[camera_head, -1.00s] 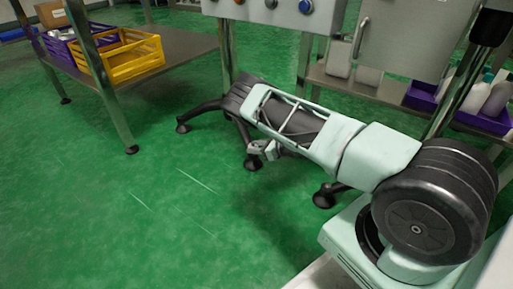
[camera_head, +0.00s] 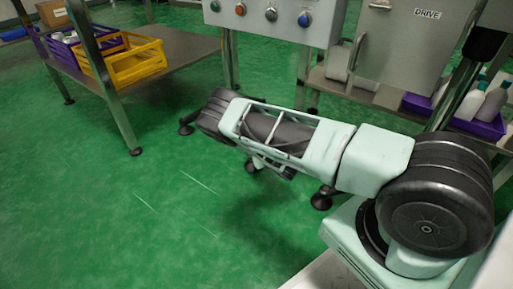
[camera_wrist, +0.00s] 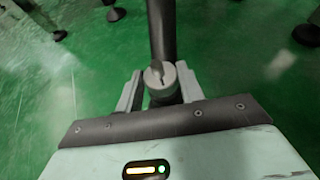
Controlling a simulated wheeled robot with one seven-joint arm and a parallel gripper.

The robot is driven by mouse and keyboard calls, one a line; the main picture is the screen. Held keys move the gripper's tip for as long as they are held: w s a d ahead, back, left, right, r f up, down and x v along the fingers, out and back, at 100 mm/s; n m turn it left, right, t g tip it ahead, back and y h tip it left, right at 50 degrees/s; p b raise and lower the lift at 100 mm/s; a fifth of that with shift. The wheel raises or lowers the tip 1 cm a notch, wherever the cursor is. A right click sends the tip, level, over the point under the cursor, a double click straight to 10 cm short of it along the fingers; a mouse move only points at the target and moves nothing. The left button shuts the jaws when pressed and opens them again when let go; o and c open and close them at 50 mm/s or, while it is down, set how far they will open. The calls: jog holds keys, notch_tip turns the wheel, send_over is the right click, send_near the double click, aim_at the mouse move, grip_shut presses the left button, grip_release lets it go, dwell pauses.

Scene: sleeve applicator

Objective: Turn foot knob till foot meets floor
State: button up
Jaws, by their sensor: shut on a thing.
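In the wrist view, my gripper (camera_wrist: 158,90) is shut on a grey round foot knob (camera_wrist: 160,72) with a dark slot in its face. A finger stands at each side of the knob. A black post or leg (camera_wrist: 161,30) runs up from it to the top of the picture. The foot belonging to this knob is hidden, so I cannot tell whether it touches the floor (camera_wrist: 90,80).
A control panel (camera_head: 290,32) and a cabinet marked DRIVE (camera_head: 395,45) stand behind. A table (camera_head: 190,50) with a yellow crate (camera_head: 125,62) is at left. Green floor is clear in front.

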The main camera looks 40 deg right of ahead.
jog(key=m+h, duration=0.1)
jog(key=h, duration=0.1)
jog(key=a+m+h+b, duration=0.1)
jog(key=m+h, duration=0.1)
jog(key=shift+w+f+g, duration=0.1)
jog(key=shift+g, duration=0.3)
jog(key=m+g+h+b, duration=0.1)
jog(key=m+h+b, duration=0.1)
jog(key=shift+m+h, duration=0.3)
jog(key=shift+m, duration=0.1)
jog(key=shift+m+g+h, duration=0.4)
jog(key=shift+m+h, duration=0.1)
jog(key=shift+w+b, duration=0.1)
jog(key=shift+b, duration=0.2)
jog(key=o, duration=1)
jog(key=shift+p+v, duration=4.05)
jog(key=shift+v, duration=4.7)
